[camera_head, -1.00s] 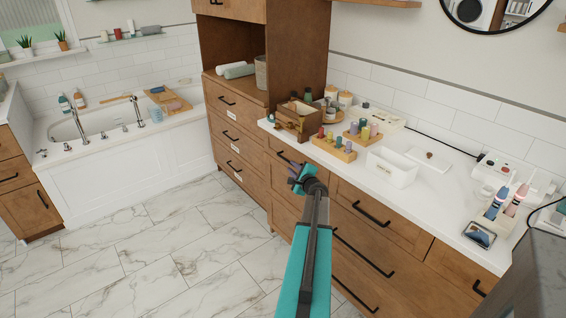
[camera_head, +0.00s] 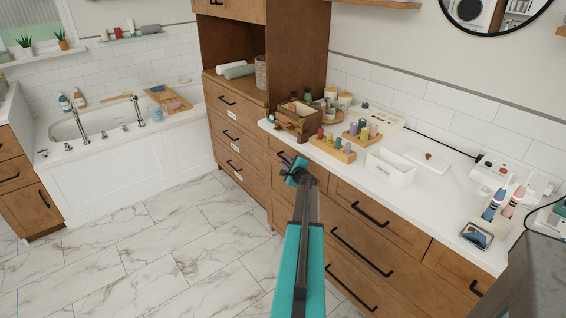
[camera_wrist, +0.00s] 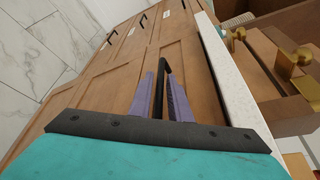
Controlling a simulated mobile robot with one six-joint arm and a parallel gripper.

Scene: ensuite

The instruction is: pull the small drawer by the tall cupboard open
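The small drawer (camera_head: 274,146) is the wooden top front under the white counter, right beside the tall cupboard (camera_head: 222,125). It looks shut, flush with the fronts around it. Its black bar handle (camera_wrist: 162,72) shows in the wrist view, and my arm mostly hides it in the head view. My gripper (camera_head: 287,160) is at this drawer front. In the wrist view my gripper (camera_wrist: 160,88) has its two purple fingers apart, one on each side of the handle. A narrow gap seems to remain beside the bar; contact is not clear.
The white counter (camera_head: 345,182) above holds a wooden box (camera_head: 296,117) with brass fittings, a rack of bottles (camera_head: 334,150) and a white bin (camera_head: 390,168). The counter edge runs close beside the fingers. The marble floor (camera_head: 170,262) at left is clear.

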